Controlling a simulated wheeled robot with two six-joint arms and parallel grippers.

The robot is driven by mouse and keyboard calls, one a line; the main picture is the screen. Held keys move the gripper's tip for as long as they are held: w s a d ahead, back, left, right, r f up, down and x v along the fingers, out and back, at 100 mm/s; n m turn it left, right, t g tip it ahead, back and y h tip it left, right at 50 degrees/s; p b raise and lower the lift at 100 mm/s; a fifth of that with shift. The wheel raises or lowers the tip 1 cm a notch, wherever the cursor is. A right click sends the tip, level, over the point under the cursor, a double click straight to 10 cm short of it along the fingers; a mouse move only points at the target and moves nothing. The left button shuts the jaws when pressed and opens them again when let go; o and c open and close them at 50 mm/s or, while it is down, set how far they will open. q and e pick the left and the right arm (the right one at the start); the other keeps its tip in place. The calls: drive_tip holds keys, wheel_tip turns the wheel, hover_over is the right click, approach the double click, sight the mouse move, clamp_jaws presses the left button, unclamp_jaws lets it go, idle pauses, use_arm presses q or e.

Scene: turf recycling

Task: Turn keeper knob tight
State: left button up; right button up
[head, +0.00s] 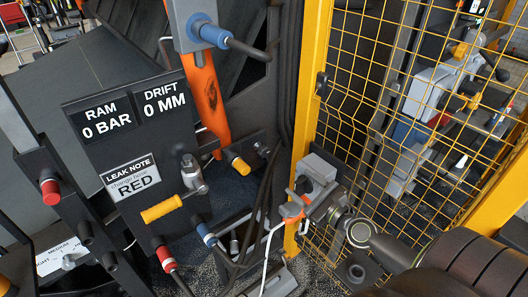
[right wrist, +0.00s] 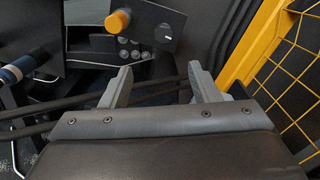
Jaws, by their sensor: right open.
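An orange-yellow knob (head: 240,166) sits on a dark plate (head: 262,150) at the middle of the head view. I take it for the keeper knob. My left gripper is not seen.
A yellow mesh fence (head: 400,90) stands close on the right. Dark cables (right wrist: 160,95) run behind my fingers. A dark panel (head: 135,120) carries readouts, a "LEAK NOTE" label (head: 130,178) and a yellow handle (head: 161,208). Red-capped (head: 50,190) and blue-capped (head: 206,235) fittings are at left and below.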

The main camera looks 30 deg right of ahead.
drive_tip(key=p, duration=0.2)
approach(266, 153)
drive_tip(key=w, duration=0.3)
drive_tip(key=shift+m, duration=0.3)
drive_tip(key=w, duration=0.5)
drive_tip(key=w+a, duration=0.1)
drive_tip(key=w, duration=0.2)
drive_tip(key=shift+r, duration=0.1)
drive_tip(key=shift+s, duration=0.1)
drive_tip(key=c, duration=1)
